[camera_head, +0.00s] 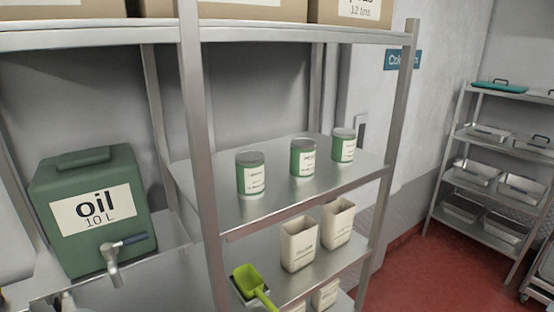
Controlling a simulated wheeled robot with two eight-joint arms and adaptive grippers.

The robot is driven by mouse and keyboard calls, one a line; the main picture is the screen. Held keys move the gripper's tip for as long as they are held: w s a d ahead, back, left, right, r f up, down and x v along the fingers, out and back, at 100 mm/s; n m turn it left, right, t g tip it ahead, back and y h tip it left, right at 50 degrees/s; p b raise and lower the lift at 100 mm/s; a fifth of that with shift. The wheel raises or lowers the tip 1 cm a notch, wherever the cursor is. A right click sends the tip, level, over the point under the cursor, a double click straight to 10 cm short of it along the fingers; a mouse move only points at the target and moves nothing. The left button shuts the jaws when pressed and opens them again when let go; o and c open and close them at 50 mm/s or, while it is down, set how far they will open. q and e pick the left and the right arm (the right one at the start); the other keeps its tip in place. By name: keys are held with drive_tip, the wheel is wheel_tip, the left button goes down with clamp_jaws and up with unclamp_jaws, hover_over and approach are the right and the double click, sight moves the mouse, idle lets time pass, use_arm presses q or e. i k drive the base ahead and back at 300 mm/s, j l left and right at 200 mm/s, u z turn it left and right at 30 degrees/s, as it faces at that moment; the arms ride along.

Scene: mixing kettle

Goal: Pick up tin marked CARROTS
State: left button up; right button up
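Three green tins with white labels stand upright on the middle metal shelf. They are a left tin (251,176), a middle tin (303,157) and a right tin (343,146). The label print is too small to read, so I cannot tell which one is marked CARROTS. The tins stand apart from one another, near the front of the shelf (285,200). Neither of my grippers is in view.
A green oil container (92,209) with a tap stands on the left. A metal upright (198,120) rises left of the tins. Cream containers (299,243) and a lime scoop (252,284) are below. Cardboard boxes (252,10) sit above. A tray rack (494,165) stands at right.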

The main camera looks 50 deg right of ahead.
sight(344, 138)
drive_tip(key=k+l+z, duration=0.1)
drive_tip(key=l, duration=0.35)
drive_tip(key=k+l+z, duration=0.1)
drive_tip(key=l, duration=0.35)
drive_tip(key=k+l+z, duration=0.15)
drive_tip(key=l, duration=0.35)
drive_tip(key=k+l+z, duration=0.1)
drive_tip(key=l, duration=0.35)
drive_tip(key=i+l+z, duration=0.1)
drive_tip(key=l, duration=0.2)
drive_tip(key=i+l+z, duration=0.1)
drive_tip(key=i+l, duration=0.1)
drive_tip(key=l, duration=0.1)
